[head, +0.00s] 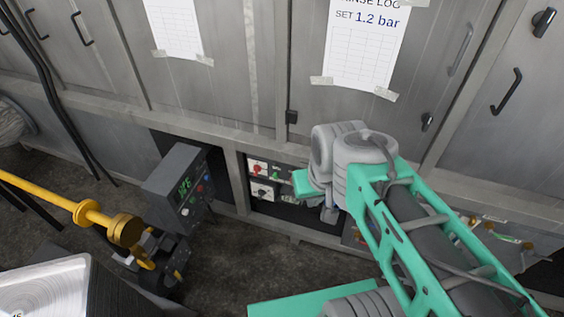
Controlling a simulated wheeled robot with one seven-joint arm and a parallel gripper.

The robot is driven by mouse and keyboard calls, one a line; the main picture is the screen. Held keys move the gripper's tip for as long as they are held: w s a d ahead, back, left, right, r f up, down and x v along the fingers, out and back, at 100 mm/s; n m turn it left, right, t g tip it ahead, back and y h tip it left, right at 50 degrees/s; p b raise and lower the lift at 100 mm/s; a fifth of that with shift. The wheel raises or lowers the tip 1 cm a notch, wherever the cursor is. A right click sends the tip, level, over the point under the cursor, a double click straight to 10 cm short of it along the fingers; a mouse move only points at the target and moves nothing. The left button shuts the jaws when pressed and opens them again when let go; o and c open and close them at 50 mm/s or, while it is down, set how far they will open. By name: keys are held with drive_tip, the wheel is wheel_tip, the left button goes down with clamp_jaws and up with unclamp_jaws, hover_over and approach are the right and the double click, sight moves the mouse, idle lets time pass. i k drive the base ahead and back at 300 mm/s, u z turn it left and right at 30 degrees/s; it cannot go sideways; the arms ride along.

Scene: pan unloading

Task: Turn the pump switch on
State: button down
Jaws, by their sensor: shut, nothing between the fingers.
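A recessed control panel (267,182) sits low in the grey cabinet front in the head view. It carries a red switch (257,169), a green one (276,174) and a black one (262,191) on pale plates. The labels are too small to read, so I cannot tell which is the pump switch or how it is set. My gripper (329,214) shows only in part, just right of the panel, below my wrist. It is shut and empty. My wrist and arm hide the panel's right side, and I cannot tell whether the gripper touches anything.
A grey box with a green display (186,184) stands left of the panel. A yellow pipe with a valve (125,229) and a metal pan (45,285) lie at lower left. Coloured fittings (507,238) show at right. Dark floor (240,262) is open in front of the panel.

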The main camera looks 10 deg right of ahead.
sight(256, 168)
drive_tip(key=z, duration=0.5)
drive_tip(key=k, duration=1.2)
drive_tip(key=u, duration=0.8)
drive_tip(key=i, duration=1.3)
drive_tip(key=u, duration=1.15)
drive_tip(key=i, duration=0.45)
drive_tip(key=u, duration=0.25)
